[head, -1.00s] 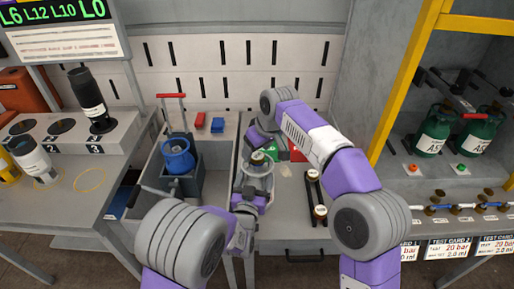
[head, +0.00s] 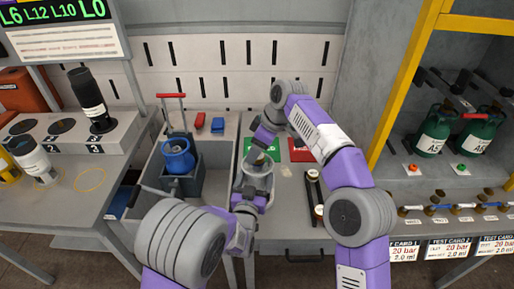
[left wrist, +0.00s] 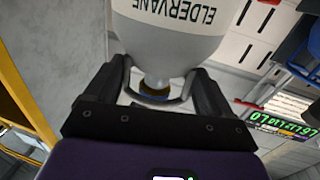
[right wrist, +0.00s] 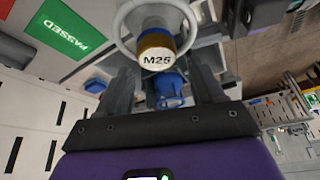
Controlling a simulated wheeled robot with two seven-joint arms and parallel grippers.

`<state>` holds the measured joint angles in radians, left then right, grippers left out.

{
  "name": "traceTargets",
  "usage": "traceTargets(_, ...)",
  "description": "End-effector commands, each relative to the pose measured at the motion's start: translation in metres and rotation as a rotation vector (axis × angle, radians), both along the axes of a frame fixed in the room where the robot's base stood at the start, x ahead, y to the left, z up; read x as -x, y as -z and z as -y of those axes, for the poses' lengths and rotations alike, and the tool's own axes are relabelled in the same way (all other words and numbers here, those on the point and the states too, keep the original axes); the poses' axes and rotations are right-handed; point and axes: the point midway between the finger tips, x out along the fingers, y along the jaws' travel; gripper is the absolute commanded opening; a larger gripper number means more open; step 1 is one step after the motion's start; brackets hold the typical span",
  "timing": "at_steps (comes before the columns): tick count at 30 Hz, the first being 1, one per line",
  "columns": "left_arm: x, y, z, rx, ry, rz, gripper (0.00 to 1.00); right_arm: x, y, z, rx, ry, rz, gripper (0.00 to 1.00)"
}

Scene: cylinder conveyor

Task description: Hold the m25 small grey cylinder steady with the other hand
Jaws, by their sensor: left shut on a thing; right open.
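The small grey cylinder (left wrist: 170,35), lettered ELDERVANE, is held between the fingers of my left gripper (left wrist: 160,88), which is shut on it near its neck and ring guard. In the head view the cylinder (head: 257,172) shows partly, with my left gripper (head: 245,204) just below it. My right gripper (right wrist: 163,82) is open and empty. In the right wrist view, the brass-sided M25 cap (right wrist: 157,57) appears just beyond its fingertips, inside the pale ring guard (right wrist: 123,38). Contact between the right fingers and the cylinder is not visible.
A green PASSED mat (right wrist: 62,28) and a red mat (head: 300,150) lie on the bench. A blue cylinder (head: 178,155) stands in a grey holder to the left. A dark rack with white-topped pieces (head: 314,190) is to the right.

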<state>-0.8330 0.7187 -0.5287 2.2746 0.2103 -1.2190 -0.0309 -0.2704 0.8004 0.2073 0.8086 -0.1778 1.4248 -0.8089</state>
Motion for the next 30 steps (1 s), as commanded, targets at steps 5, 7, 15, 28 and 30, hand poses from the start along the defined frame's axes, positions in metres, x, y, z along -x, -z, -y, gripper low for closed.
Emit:
traceTargets(5, 0.001, 0.006, 0.000, -0.002, 0.001, -0.018, 0.46, -0.001, 0.002, 0.001, 0.001, 0.001, 0.000, 0.67)
traceTargets(7, 0.001, 0.006, 0.000, -0.002, 0.001, -0.018, 0.46, -0.001, 0.004, 0.001, 0.001, 0.002, 0.000, 0.67)
traceTargets(15, 0.001, 0.006, 0.000, -0.002, 0.001, -0.018, 0.46, 0.000, 0.022, 0.001, 0.001, 0.003, -0.001, 0.67)
traceTargets(28, 0.001, 0.006, 0.000, -0.002, 0.001, -0.018, 0.46, 0.000, 0.025, 0.001, 0.000, 0.003, 0.001, 0.67)
traceTargets(30, 0.001, 0.006, 0.000, -0.002, 0.001, -0.018, 0.46, 0.000, 0.025, 0.001, 0.000, 0.003, 0.001, 0.67)
